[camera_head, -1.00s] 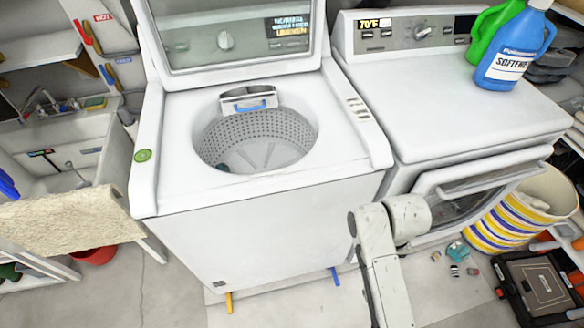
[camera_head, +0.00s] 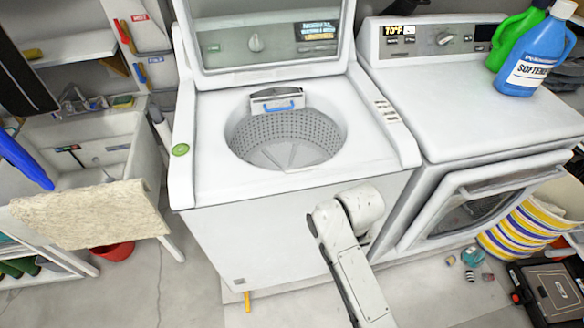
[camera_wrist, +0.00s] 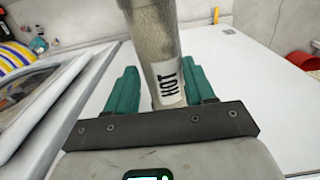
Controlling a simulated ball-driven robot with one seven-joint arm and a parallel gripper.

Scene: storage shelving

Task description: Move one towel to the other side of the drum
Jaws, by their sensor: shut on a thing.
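A beige towel (camera_head: 85,215) with a rough nap hangs over the front of the sink at the left in the head view. The washer's drum (camera_head: 290,140) shows through its open top; I see no towel in the visible part, and its near wall is hidden by the rim. My gripper (camera_wrist: 162,85) shows only in the wrist view. Its two teal fingers stand on either side of a mottled grey cylinder (camera_wrist: 151,36) with a label reading HOT, and are shut on it. What the cylinder belongs to is cut off at the top edge.
The washer lid (camera_head: 265,38) stands open. A dryer (camera_head: 470,90) is to its right, with a blue softener bottle (camera_head: 535,55) and a green bottle (camera_head: 513,32) on top. A striped basket (camera_head: 530,228) and a black case (camera_head: 555,290) stand on the floor at right.

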